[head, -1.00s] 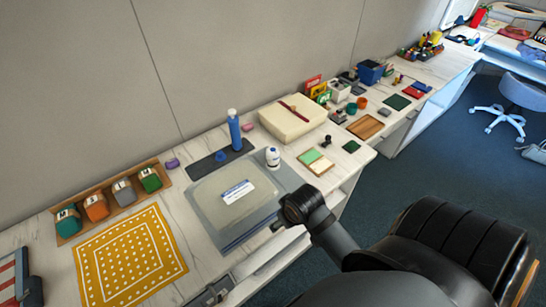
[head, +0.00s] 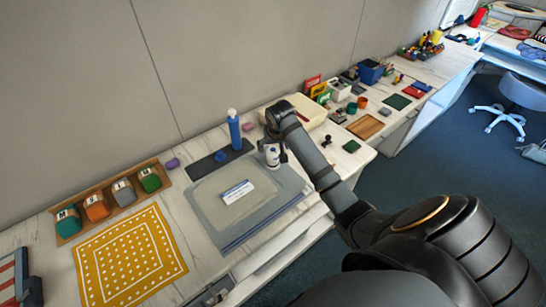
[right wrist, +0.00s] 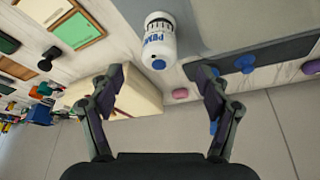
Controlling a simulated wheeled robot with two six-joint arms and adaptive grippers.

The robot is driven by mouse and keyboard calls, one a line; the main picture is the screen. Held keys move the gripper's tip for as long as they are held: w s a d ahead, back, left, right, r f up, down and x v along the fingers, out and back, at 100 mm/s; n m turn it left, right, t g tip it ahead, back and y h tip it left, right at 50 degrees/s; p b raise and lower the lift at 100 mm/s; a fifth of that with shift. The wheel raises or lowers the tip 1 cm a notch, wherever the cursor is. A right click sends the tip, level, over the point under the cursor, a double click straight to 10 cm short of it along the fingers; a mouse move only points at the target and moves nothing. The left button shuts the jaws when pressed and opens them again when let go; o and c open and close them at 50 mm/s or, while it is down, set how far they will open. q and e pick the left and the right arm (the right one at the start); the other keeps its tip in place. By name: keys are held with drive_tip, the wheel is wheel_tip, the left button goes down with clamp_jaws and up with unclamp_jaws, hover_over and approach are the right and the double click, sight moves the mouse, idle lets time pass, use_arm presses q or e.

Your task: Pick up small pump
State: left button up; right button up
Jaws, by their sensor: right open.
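The small pump looks to be a small white bottle (head: 272,160) with blue lettering, upright at the back right corner of the grey pad. My right gripper (head: 274,147) is above and around its upper part in the head view, which partly hides it. In the right wrist view the bottle (right wrist: 160,42) is ahead, between the lines of the two open fingers (right wrist: 155,84), with a gap on either side. The right gripper is open and empty. My left gripper is not in view.
A cream box (head: 312,112) is behind my right arm. A label card (head: 237,192) lies on the pad (head: 216,222).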

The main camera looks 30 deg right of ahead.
sight(274, 153)
drive_tip(key=x, duration=0.4)
drive_tip(key=shift+w+f, duration=0.15)
drive_tip(key=shift+f, duration=0.15)
drive_tip(key=shift+w+d+f+p, duration=0.1)
drive_tip(key=shift+d+f+p, duration=0.05)
drive_tip(key=shift+f+p, duration=0.3)
drive_tip(key=x, duration=0.4)
drive_tip(key=shift+w+d+f+p, duration=0.1)
drive_tip(key=shift+w+p, duration=0.05)
drive_tip(key=shift+p, duration=0.25)
drive_tip(key=c, duration=1.4)
drive_tip(key=shift+c, duration=0.2)
